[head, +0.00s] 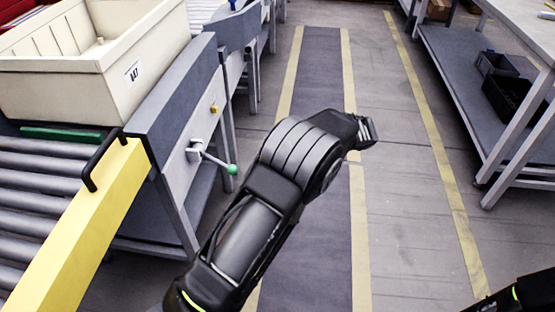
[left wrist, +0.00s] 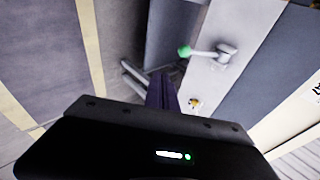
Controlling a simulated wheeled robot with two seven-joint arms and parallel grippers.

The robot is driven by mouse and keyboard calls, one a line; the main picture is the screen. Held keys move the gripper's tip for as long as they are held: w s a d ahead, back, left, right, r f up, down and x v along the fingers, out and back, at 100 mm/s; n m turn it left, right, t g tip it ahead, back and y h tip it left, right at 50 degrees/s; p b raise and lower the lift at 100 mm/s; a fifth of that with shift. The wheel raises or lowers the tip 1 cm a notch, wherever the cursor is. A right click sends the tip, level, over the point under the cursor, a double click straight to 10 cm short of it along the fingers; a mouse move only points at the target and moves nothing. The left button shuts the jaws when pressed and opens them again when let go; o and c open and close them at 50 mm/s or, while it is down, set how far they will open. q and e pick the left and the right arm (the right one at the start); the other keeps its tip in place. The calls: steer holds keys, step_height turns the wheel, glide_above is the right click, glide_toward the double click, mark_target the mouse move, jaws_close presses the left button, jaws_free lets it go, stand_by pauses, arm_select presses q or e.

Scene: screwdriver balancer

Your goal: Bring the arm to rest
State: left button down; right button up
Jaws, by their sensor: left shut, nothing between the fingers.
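My left arm comes up from the bottom of the head view, its black links over the aisle. My left gripper (head: 366,130) is at its far end, pointing right, over the floor and clear of the workstation and the shelf bench. It is shut and holds nothing.
A roller conveyor (head: 40,196) with a yellow side rail (head: 75,235) and a beige bin (head: 95,75) stand at left. A green-knobbed lever (head: 232,169) sticks out from the workstation; it also shows in the left wrist view (left wrist: 184,51). A grey bench (head: 450,80) stands right. The aisle between is clear.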

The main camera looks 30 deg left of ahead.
stand_by(0.5)
arm_select(q)
steer(key=w+d+f+m+t+h, duration=0.2)
steer(key=d+f+m+h, duration=0.1)
steer(key=d+f, duration=0.4)
steer(key=s+d+f+m+h, duration=0.1)
steer(key=s+d+f+h, duration=0.4)
steer(key=s+d+f, duration=0.35)
steer(key=s+d+f+h, duration=0.4)
steer(key=s+d+f, duration=0.1)
steer(key=s+f, duration=0.55)
steer(key=s+d+r+n+h, duration=0.1)
steer(key=s+d+n+h, duration=0.15)
steer(key=s, duration=1.15)
step_height(320, 180, up, 18)
steer(key=a+n+p, duration=0.1)
steer(key=p, duration=1.7)
steer(key=shift+a+g+y, duration=0.2)
steer(key=shift+g+y, duration=0.1)
steer(key=shift+y, duration=0.05)
